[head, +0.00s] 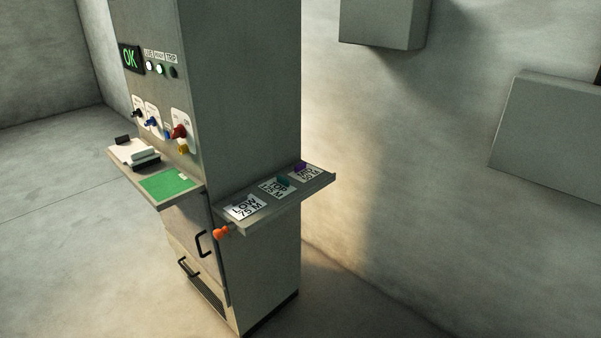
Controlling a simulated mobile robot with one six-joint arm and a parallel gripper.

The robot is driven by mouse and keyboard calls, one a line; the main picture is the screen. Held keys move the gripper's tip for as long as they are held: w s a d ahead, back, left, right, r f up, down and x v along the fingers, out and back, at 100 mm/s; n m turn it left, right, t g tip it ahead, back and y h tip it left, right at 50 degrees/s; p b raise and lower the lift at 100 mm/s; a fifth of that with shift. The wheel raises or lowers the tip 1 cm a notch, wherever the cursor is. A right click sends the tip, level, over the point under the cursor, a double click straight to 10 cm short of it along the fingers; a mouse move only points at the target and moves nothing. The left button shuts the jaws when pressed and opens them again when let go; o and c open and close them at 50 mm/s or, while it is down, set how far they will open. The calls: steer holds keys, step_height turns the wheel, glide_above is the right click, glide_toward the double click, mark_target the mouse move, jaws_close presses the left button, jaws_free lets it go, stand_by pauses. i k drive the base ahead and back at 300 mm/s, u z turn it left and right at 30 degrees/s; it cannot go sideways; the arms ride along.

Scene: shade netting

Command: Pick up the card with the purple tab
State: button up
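The card with the purple tab (307,174) lies at the far right end of the side shelf (290,204) on the grey cabinet. Its purple tab (300,167) stands up from it and covers part of its print. Beside it lies a card with a teal tab (276,188), printed "TOP 75 M". A card printed "LOW 75 M" (245,207) lies at the near left end; I cannot make out a standing tab on it. My gripper is not in view.
An orange knob (222,232) sticks out below the shelf's near corner. The cabinet's front shelf holds a green mat (170,184) and a white and black stack (134,153). Grey boxes (550,135) hang on the right wall. The floor right of the cabinet looks clear.

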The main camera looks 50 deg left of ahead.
mark_target(303, 173)
steer(key=u, duration=0.25)
steer(key=k, duration=0.2)
steer(key=u, duration=2.7)
steer(key=k, duration=0.6)
steer(key=z, duration=0.25)
steer(key=i, duration=0.7)
steer(key=z, duration=0.1)
